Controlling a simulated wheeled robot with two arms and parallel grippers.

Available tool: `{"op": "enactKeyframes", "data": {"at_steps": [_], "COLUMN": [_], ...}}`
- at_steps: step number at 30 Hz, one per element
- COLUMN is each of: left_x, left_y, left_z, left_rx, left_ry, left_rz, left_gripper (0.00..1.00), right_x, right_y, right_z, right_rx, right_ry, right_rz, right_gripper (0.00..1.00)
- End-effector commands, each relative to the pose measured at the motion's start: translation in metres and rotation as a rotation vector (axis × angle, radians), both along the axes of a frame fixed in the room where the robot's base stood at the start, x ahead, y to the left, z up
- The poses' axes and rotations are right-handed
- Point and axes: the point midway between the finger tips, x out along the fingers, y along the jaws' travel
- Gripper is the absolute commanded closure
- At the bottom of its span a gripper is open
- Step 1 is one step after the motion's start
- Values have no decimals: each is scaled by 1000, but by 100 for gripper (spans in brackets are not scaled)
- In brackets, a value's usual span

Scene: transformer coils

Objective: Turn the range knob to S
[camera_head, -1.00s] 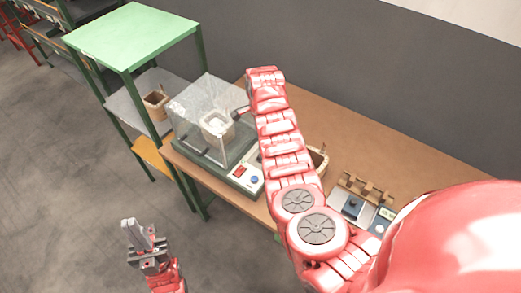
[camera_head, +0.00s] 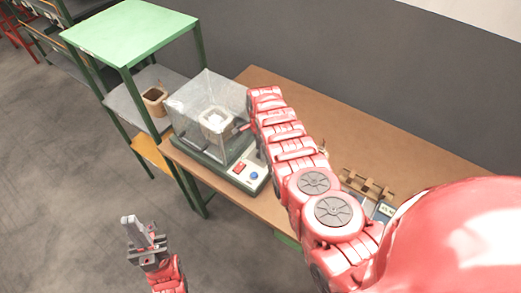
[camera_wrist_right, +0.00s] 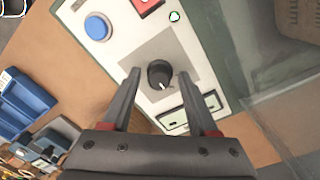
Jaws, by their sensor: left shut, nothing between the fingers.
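The range knob (camera_wrist_right: 160,74) is a small black round knob with a white pointer mark. It sits on a grey patch of the tester's panel (camera_wrist_right: 115,55), and the mark points toward my gripper, slightly right. No letters around it can be read. My right gripper (camera_wrist_right: 159,76) is open, its two fingers apart on either side of the knob in the right wrist view; I cannot tell whether they touch it. In the head view my right arm hides the knob and that gripper. My left gripper (camera_head: 128,222) is shut and empty, over the floor.
The tester (camera_head: 213,163) carries a clear cover (camera_head: 190,100) with a coil inside. On its panel are a blue button (camera_wrist_right: 97,27), a red switch (camera_wrist_right: 145,4) and a green light (camera_wrist_right: 174,16). Blue bins (camera_wrist_right: 25,100) and a wooden rack (camera_head: 368,184) stand on the bench.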

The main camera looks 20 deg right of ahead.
Motion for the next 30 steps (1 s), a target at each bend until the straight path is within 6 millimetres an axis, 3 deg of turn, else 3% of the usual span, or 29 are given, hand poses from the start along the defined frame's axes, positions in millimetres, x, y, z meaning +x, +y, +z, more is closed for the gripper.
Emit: {"op": "enactKeyframes", "data": {"at_steps": [2, 9, 20, 30], "left_x": [0, 0, 0, 0], "left_y": [0, 0, 0, 0], "left_z": [0, 0, 0, 0], "left_rx": [0, 0, 0, 0], "left_ry": [0, 0, 0, 0], "left_rz": [0, 0, 0, 0], "left_gripper": [100, 100, 100, 100], "right_x": [0, 0, 0, -1], "right_y": [0, 0, 0, 0], "right_z": [0, 0, 0, -1], "right_rx": [0, 0, 0, 0], "right_ry": [0, 1, 1, 3], "right_rz": [0, 0, 20, 206], "right_gripper": [56, 100, 100, 100]}}
